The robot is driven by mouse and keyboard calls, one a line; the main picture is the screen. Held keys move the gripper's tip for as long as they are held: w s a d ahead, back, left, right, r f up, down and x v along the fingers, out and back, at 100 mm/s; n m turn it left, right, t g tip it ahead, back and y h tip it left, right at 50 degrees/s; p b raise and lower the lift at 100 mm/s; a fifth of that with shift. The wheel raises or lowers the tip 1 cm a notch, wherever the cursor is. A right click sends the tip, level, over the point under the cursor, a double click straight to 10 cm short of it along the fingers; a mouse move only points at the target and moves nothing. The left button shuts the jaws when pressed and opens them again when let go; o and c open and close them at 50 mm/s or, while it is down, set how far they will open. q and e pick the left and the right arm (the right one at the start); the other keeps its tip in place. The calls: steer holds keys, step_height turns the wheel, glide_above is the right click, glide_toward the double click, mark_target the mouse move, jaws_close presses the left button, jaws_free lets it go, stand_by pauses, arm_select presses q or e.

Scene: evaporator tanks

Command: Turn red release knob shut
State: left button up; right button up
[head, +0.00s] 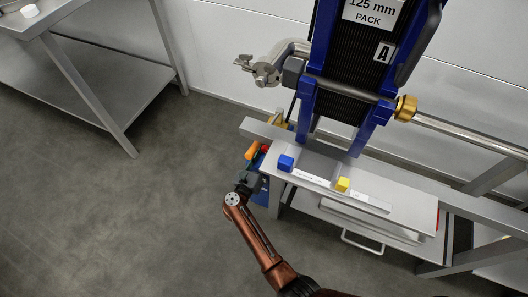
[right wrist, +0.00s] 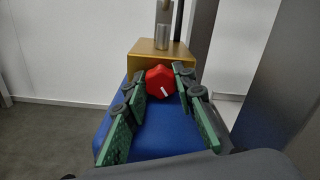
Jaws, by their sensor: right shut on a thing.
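The red release knob (right wrist: 160,80) is a faceted knob with a white mark on its face. It stands out from a gold block (right wrist: 150,58) above a blue housing (right wrist: 165,135). My right gripper (right wrist: 160,88) has its green-padded fingers on both sides of the knob and is shut on it. In the head view, my right gripper (head: 250,175) is at the left end of the bench, and only a bit of red shows there. My left gripper is out of view.
An orange handle (head: 252,149) is close beside my right gripper. The tall blue-framed plate pack (head: 355,65) stands behind. Open floor is at left.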

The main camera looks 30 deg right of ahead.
steer(key=o, duration=1.2)
steer(key=shift+s+f, duration=0.1)
steer(key=shift+c, duration=0.2)
step_height(320, 180, up, 10)
